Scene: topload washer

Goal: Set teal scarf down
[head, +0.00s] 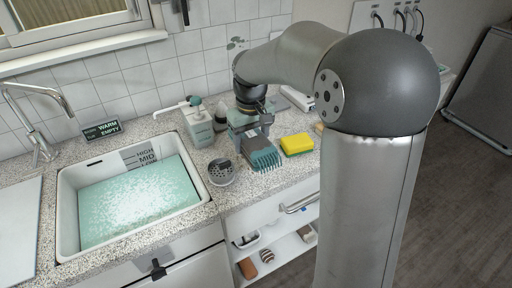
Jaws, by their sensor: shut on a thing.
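The teal scarf (264,159) shows below my gripper as a small teal bundle with a ribbed or fringed front edge. My gripper (258,146) is shut on it, over the speckled counter right of the sink. The fingertips are partly hidden by the scarf and the gripper body. The scarf is at or just above the counter surface; I cannot tell whether it touches.
A perforated grey cup (222,172) stands close left of the scarf, a yellow sponge (297,144) close right. A pump bottle (198,125) stands behind left. The sink (66,205) holds foamy teal water. Open shelves (275,254) lie below the counter.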

